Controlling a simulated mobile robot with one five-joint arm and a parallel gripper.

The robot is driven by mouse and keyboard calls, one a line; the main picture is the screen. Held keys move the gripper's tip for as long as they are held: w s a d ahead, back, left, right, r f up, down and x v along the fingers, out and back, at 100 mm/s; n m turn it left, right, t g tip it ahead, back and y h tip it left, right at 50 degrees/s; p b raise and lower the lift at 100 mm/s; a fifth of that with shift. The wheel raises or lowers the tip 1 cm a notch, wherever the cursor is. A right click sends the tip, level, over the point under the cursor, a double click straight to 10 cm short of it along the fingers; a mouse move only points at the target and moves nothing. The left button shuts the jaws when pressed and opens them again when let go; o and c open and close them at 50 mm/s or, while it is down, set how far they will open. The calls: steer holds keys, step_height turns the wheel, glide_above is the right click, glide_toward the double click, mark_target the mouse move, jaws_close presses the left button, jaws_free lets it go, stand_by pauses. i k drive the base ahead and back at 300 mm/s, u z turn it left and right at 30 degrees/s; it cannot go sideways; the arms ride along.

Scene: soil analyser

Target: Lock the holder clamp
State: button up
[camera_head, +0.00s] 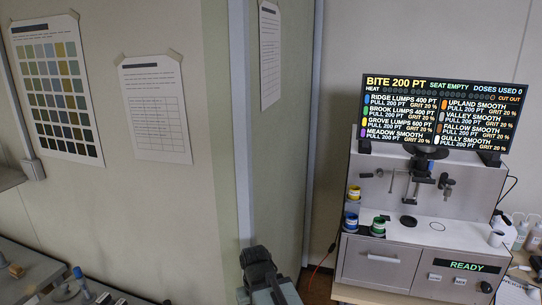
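The soil analyser (400,235) is a pale grey machine on a bench at the right. Under its screen, a black round head (425,153) with a black mechanism (422,180) below it stands out from the back panel. A smaller black knob-like fitting (446,186) sits just right of it. I cannot tell which of these is the holder clamp, or whether it is locked. A dark, blocky, jointed shape (258,270) at the bottom centre looks like my arm, well left of the machine. I cannot make out the fingers there.
The screen (437,113) reads SEAT EMPTY, and a lower display (467,266) reads READY. Yellow, blue and green-rimmed containers (351,221) stand at the machine's left. A wall corner (243,130) rises behind the dark shape.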

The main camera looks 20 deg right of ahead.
mark_target(381, 174)
steer(key=z, duration=1.45)
